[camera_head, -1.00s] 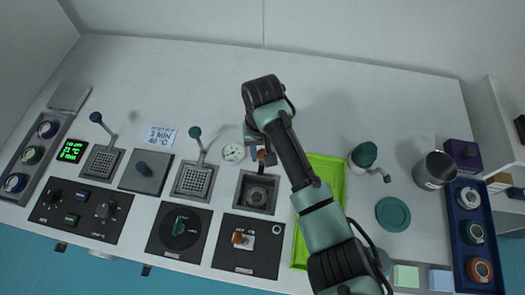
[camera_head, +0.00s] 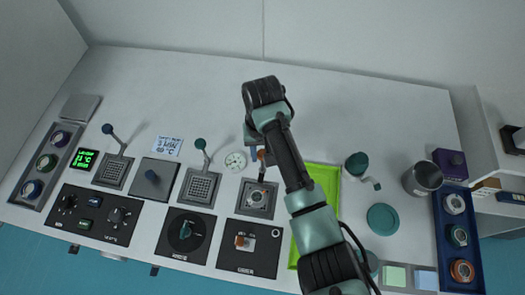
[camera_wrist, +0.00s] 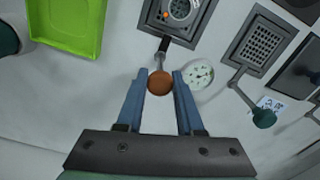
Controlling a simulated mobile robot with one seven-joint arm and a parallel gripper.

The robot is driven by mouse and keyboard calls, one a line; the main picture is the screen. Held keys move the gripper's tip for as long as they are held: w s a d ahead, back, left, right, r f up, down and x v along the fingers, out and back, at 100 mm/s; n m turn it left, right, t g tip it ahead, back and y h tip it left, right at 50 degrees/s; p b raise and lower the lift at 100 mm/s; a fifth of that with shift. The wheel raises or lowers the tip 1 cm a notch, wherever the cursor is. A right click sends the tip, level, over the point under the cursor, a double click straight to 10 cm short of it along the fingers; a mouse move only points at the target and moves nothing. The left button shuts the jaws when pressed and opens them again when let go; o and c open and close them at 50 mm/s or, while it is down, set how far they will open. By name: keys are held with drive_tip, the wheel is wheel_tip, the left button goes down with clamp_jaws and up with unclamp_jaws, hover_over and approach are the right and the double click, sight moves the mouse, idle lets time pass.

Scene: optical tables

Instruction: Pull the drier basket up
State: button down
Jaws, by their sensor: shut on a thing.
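The drier basket (camera_head: 257,200) sits in the square grey well at the right end of the row of stations, and it also shows at the top of the wrist view (camera_wrist: 181,9). A round metal piece lies in it. Its lever ends in an orange-brown knob (camera_wrist: 160,82), seen in the head view (camera_head: 262,155) beside my wrist. My gripper (camera_wrist: 160,78) is shut on this knob, with one blue finger on each side. In the head view my arm covers part of the area right of the well.
Two mesh baskets with green and blue-knobbed levers (camera_head: 199,186) (camera_head: 114,171) stand to the left. A round white gauge (camera_head: 235,162) is close beside the knob. A green tray (camera_head: 326,179) lies right, partly under my arm. The table behind is clear.

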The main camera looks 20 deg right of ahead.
drive_tip(key=shift+r, duration=0.55)
drive_tip(key=shift+w+d, duration=0.1)
drive_tip(key=shift+w, duration=0.05)
drive_tip(key=c, duration=0.7)
unclamp_jaws()
drive_tip(key=shift+r, duration=0.1)
drive_tip(key=shift+o, duration=0.8)
wheel_tip(320, 180, up, 13)
drive_tip(key=p, duration=0.3)
drive_tip(key=shift+p, duration=0.35)
